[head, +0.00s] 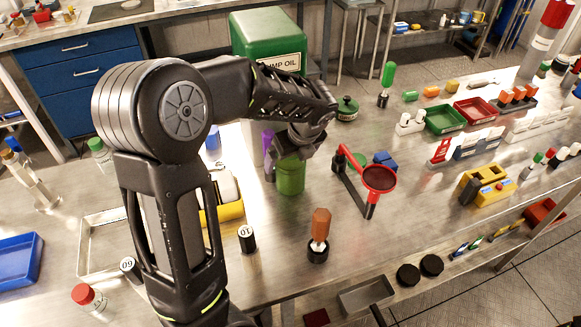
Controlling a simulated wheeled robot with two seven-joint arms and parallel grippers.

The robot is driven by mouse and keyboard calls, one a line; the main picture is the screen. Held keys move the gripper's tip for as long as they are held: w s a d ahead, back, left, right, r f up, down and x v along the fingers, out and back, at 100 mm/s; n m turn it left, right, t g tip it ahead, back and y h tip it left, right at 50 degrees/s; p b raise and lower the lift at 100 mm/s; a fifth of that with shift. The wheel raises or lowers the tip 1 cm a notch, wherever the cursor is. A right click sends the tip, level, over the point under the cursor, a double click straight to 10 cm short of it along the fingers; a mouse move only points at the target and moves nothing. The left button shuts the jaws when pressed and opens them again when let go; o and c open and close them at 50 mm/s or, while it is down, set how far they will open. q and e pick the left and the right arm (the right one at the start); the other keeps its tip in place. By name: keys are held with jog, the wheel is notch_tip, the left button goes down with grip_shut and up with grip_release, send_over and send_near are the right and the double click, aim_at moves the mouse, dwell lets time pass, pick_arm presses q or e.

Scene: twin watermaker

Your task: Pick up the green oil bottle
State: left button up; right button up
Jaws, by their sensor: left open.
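A green bottle (290,177) stands upright on the metal bench, near the middle of the head view. My left gripper (292,148) is above it, at its top, and covers the neck or cap. The gripper is open; I cannot tell whether its fingers touch the bottle. A large green container (262,35) labelled "...MP OIL" stands behind my left arm. My right gripper is not in view.
A red-and-black funnel stand (379,179) is right of the bottle. An orange-handled tool (320,225) stands in front, and a purple item (268,150) is close on the left. Green (446,119) and red (475,108) trays lie farther right.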

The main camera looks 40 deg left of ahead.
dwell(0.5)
pick_arm(q)
jog(key=c, duration=2.1)
jog(key=shift+d+r, duration=0.1)
jog(key=shift+r, duration=0.05)
jog(key=s+d+r, duration=0.2)
jog(key=d, duration=0.2)
jog(key=s+d+r+b, duration=0.1)
jog(key=s+d+r, duration=0.1)
jog(key=d+r, duration=0.1)
jog(key=s+d+r+b, duration=0.1)
jog(key=d+r, duration=0.2)
jog(key=d, duration=0.2)
jog(key=shift+s+d, duration=0.3)
jog(key=shift+s, duration=0.1)
jog(key=shift+f, duration=0.1)
